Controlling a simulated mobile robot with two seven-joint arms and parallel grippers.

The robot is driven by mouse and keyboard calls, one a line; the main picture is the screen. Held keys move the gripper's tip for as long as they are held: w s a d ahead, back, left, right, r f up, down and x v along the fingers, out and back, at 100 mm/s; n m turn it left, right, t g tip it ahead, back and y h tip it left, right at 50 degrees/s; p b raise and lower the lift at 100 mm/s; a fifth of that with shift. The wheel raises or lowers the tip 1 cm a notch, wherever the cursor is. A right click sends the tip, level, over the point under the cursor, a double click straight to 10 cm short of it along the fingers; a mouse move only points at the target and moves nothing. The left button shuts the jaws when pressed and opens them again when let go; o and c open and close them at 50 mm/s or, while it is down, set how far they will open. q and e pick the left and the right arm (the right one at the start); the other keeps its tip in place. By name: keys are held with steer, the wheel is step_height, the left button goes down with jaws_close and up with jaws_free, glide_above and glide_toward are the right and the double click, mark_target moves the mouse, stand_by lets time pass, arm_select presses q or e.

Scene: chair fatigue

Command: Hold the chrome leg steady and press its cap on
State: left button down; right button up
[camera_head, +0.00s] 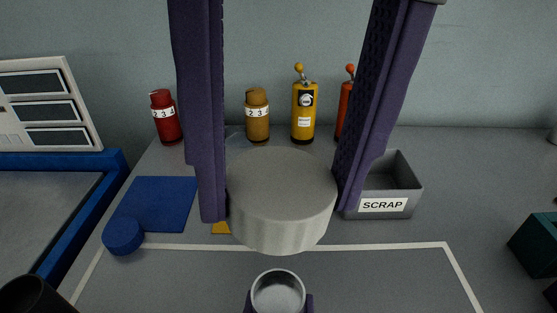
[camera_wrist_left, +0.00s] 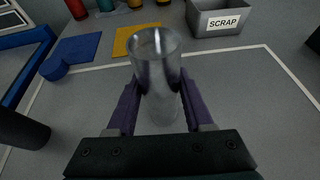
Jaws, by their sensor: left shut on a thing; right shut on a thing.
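The chrome leg (camera_head: 277,293) stands at the bottom middle of the head view, its round top end facing up. My left gripper (camera_head: 279,303) is shut on it, one purple finger on each side. In the left wrist view the leg (camera_wrist_left: 157,62) looks upright and glassy, held between my left fingers (camera_wrist_left: 158,105). The cap (camera_head: 280,190), a thick pale grey disc, is held by my right gripper (camera_head: 281,212), shut on its sides. In the head view the cap appears just above the leg's top, with a gap between them. The cap is not in the left wrist view.
A grey bin marked SCRAP (camera_head: 408,188) stands behind on the right. Red (camera_head: 165,117), brown (camera_head: 257,115) and yellow (camera_head: 303,112) canisters stand along the back wall. A blue mat (camera_head: 160,200) and blue round pad (camera_head: 123,236) lie left. A dark green block (camera_head: 538,243) is far right.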

stand_by(0.5)
steer(key=h, duration=0.1)
glide_above(280, 297)
step_height(280, 297, down, 4)
steer(key=shift+f, duration=2.1)
steer(key=shift+f, duration=0.35)
steer(key=shift+f, duration=1.15)
steer(key=o, duration=1.4)
